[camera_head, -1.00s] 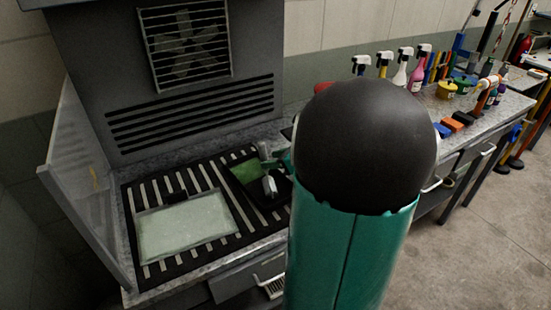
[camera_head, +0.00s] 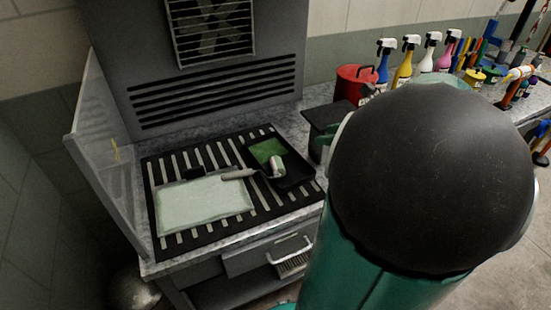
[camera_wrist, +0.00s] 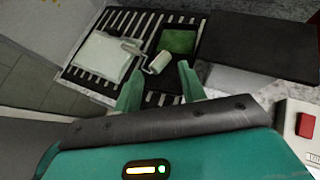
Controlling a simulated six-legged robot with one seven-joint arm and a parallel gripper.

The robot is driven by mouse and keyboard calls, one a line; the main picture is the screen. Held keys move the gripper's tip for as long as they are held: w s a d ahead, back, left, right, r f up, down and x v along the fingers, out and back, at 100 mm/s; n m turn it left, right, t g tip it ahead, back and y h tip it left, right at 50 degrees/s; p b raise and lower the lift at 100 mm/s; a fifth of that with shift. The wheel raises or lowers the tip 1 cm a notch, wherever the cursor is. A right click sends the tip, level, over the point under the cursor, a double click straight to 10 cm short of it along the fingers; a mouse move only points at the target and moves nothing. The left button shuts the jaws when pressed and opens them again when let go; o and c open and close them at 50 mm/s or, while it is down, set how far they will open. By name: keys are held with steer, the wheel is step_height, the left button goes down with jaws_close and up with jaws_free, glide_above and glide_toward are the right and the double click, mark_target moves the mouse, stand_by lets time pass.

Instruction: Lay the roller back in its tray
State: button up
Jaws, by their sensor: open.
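The roller (camera_head: 276,167) has a pale cylinder and a grey handle. It lies with the cylinder at the black tray (camera_head: 300,176) and its handle reaching left over the tray's edge toward a pale panel. The tray has a green patch at its back. In the wrist view the roller (camera_wrist: 158,62) sits at the tray's left side; whether the cylinder rests on the tray's floor or rim I cannot tell. My gripper (camera_wrist: 161,88) is open and empty, its two teal fingers apart, short of the roller in the picture. In the head view my arm hides the fingers.
The pale panel (camera_head: 203,204) lies on the slatted black rack (camera_head: 165,232). A dark flat plate (camera_head: 333,116) is right of the tray. A red can (camera_head: 355,82) and several spray bottles stand further back. A clear side screen (camera_head: 100,150) borders the left.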

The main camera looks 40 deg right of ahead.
steer(key=w+a+n+g+y, duration=0.1)
steer(key=w+a+n+g, duration=0.15)
steer(key=a+n, duration=0.6)
steer(key=w+a+n+g+y, duration=0.1)
steer(key=a+n+g, duration=0.2)
steer(key=a+n, duration=0.55)
steer(key=s+a+n+h, duration=0.2)
steer(key=a+n, duration=0.6)
steer(key=s+a+n+h, duration=0.2)
steer(key=a+n, duration=0.6)
steer(key=shift+a+n, duration=0.3)
steer(key=shift+a, duration=0.05)
steer(key=shift+s+f, duration=0.1)
steer(key=shift+c, duration=0.5)
steer(key=shift+d, duration=0.15)
